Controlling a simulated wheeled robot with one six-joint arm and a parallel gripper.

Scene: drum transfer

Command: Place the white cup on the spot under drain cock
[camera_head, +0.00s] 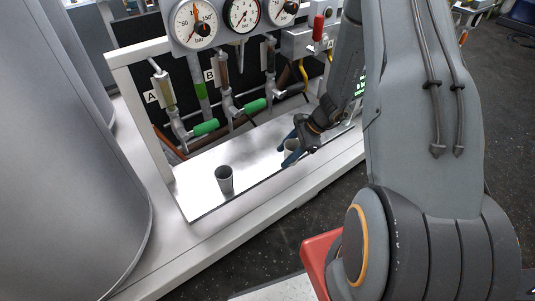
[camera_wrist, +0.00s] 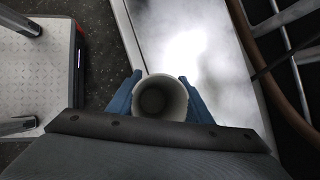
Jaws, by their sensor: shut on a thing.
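My gripper (camera_head: 290,153) is shut on the white cup (camera_head: 291,145), with one blue finger on each side of it. In the wrist view the cup (camera_wrist: 160,97) is upright, its round mouth facing the camera, and looks empty. The cup is over the right part of the shiny metal tray (camera_head: 254,178); I cannot tell whether it touches the tray. Drain cocks with green handles stand at the rear: one by label A (camera_head: 206,128) and one by label B (camera_head: 254,105). My gripper is in front and to the right of both. The marked spot cannot be made out.
A dark grey cup (camera_head: 225,181) stands on the tray left of my gripper. Pressure gauges (camera_head: 196,24) and pipes are above and behind the tray. A large grey drum (camera_head: 60,170) fills the left side. The tray between the grey cup and my gripper is bare.

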